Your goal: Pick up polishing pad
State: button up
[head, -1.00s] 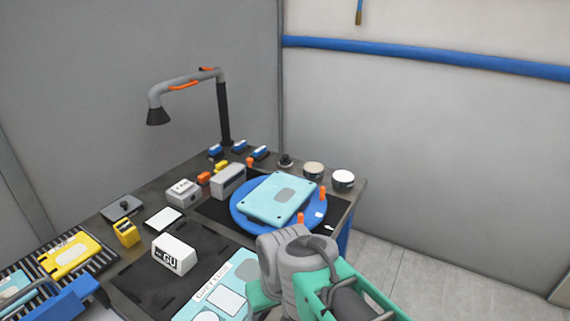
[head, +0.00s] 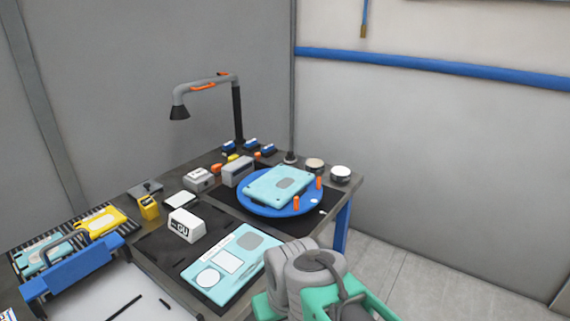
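I cannot tell for certain which thing is the polishing pad. Two short round dark pieces stand at the table's back right corner: one with a tan top (head: 314,165) and one with a white top (head: 341,173). A smaller dark round piece (head: 290,158) stands left of them. Nothing touches these pieces. Grey and green links of my arm show at the bottom right, in front of the table; my gripper's fingers are not visible.
A blue turntable (head: 250,204) holds a light-blue casing (head: 281,186), with orange pegs beside it. A lamp (head: 238,110) rises at the back. A light-blue panel (head: 232,262) lies near the front. A blue-edged rack (head: 75,272) is at left.

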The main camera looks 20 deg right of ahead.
aim_at(290, 159)
jog(key=u, duration=4.2)
jog(key=k, duration=2.7)
jog(key=z, duration=1.2)
jog(key=i, duration=0.5)
jog(key=u, duration=0.05)
